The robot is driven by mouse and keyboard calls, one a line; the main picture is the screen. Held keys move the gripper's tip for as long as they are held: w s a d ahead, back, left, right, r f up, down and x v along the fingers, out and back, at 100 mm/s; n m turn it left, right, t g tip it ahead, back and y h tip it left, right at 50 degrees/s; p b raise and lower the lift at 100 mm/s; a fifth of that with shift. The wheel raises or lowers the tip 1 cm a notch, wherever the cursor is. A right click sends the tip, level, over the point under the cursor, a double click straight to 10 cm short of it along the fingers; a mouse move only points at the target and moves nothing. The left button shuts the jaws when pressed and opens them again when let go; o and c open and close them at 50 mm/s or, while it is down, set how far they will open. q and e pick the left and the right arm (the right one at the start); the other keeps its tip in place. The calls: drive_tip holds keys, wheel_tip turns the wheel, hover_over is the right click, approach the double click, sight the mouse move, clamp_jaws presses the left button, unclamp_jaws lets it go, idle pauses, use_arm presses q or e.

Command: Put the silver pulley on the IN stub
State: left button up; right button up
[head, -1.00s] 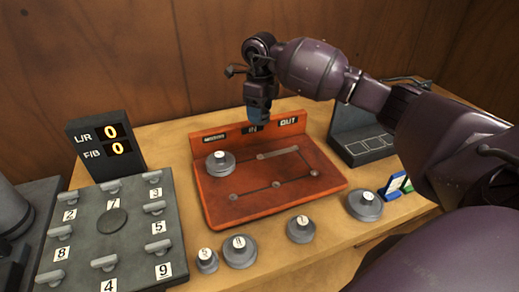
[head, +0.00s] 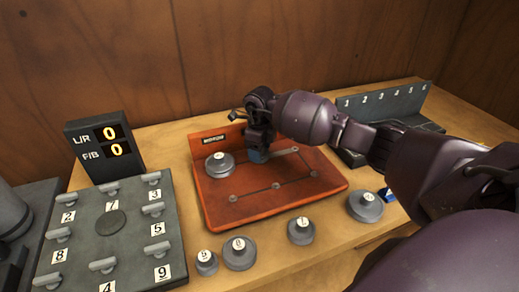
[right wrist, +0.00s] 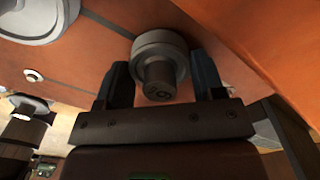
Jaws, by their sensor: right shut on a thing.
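My right gripper (head: 257,155) is over the upper middle of the red-orange board (head: 270,207), pointing down. In the right wrist view, its two fingers (right wrist: 161,84) are shut on the short knob of a silver pulley (right wrist: 160,44). The pulley's disc is near the board surface; I cannot tell whether it sits on a stub. In the head view my gripper and arm hide this pulley and the IN and OUT labels. My left gripper is not in view.
Another grey pulley (head: 220,165) sits at the board's upper left. Several loose pulleys, such as this large one (head: 365,206), stand along the front. A numbered grey panel (head: 110,250) and a display (head: 104,143) are at left. A numbered rack (head: 385,108) is behind my right arm.

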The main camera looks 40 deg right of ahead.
drive_tip(key=shift+f, duration=0.1)
drive_tip(key=o, duration=1.1)
wheel_tip(320, 180, up, 12)
drive_tip(key=shift+r, duration=0.1)
idle(0.6)
